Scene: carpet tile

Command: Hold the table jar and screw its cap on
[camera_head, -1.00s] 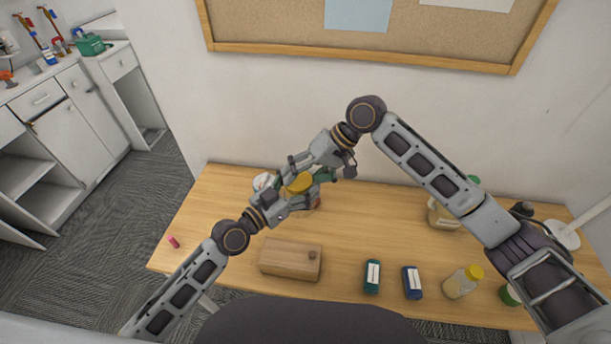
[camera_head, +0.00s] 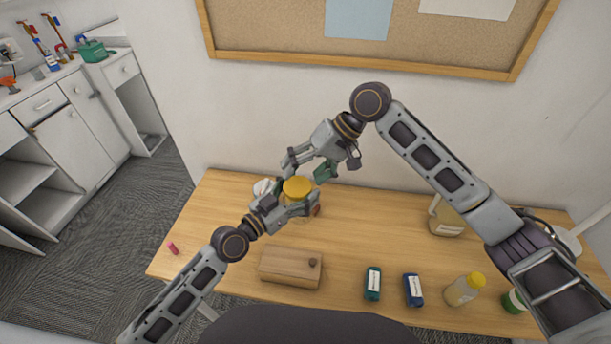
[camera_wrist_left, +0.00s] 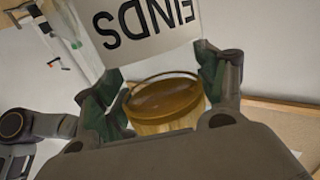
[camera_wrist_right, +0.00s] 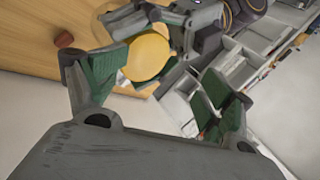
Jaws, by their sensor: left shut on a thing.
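The table jar (camera_wrist_left: 147,28) is clear with a white label whose large letters appear upside down in the left wrist view. Its yellow cap (camera_head: 298,187) sits at the jar's mouth; how tightly it is seated cannot be told. My left gripper (camera_head: 293,203) is shut on the jar, with its green-padded fingers on either side just below the cap in the head view. My right gripper (camera_head: 308,166) is open and empty just above and behind the cap. In the right wrist view the cap (camera_wrist_right: 147,57) shows beyond its spread fingers, apart from them. The jar's lower part is mostly hidden in the head view.
A wooden box (camera_head: 290,268) lies in front of the jar. A teal item (camera_head: 373,284), a blue item (camera_head: 413,290) and a yellow-capped bottle (camera_head: 464,289) stand to its right. A pale jug (camera_head: 446,217) is behind them.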

